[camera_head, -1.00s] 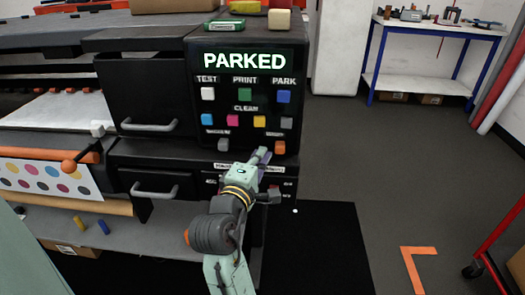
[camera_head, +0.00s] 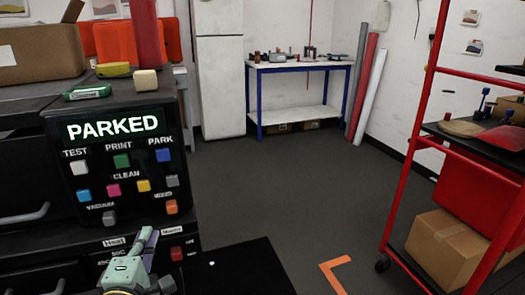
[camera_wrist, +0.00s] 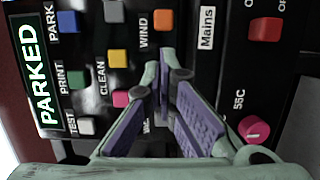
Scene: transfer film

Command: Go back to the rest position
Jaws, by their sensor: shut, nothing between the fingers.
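My gripper (camera_head: 145,245) is at the lower left of the head view, in front of the lower part of the black control panel (camera_head: 97,152). The panel's display (camera_head: 113,127) reads PARKED, above several coloured buttons. In the wrist view, my gripper (camera_wrist: 163,82) has its purple-padded fingers together at the tips, with nothing between them. The panel's buttons and labels stand beyond the fingers. A red Mains switch (camera_wrist: 265,29) and a pink knob (camera_wrist: 253,129) show to the right. The fingers hide part of the panel; contact cannot be told.
A red shelf cart (camera_head: 423,115) with a cardboard box (camera_head: 445,246) stands at the right. A blue-legged table (camera_head: 300,66) and leaning rolls (camera_head: 368,88) are at the back. The grey floor (camera_head: 280,185) between is clear. An orange corner mark (camera_head: 335,272) lies on it.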

